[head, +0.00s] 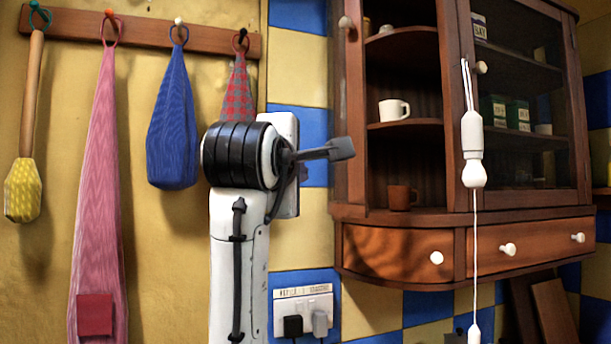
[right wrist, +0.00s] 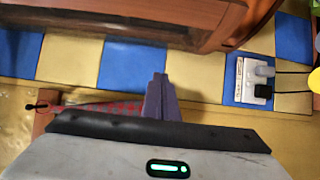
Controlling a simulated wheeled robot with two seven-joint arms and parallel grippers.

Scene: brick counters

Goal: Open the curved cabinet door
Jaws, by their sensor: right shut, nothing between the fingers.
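The wooden cabinet (head: 404,216) hangs on the wall at the right of the head view, and part of it also crosses the top of the right wrist view (right wrist: 215,25). Its curved door (head: 353,120) shows nearly edge-on at the left, with a white knob (head: 346,22) near the top. The door appears to stand open, with the curved shelves beside it uncovered. My right gripper (head: 343,149) is shut and empty, just left of the door in the picture. Its closed fingers show in the right wrist view (right wrist: 158,97). I cannot tell whether they touch the door. My left gripper is not in view.
A white pull-cord handle (head: 472,150) hangs before the cabinet. A white mug (head: 393,110) and a brown cup (head: 401,198) stand on the shelves. Cloths, including a blue one (head: 173,130), hang from a rail at left. A socket with plugs (head: 304,314) is below.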

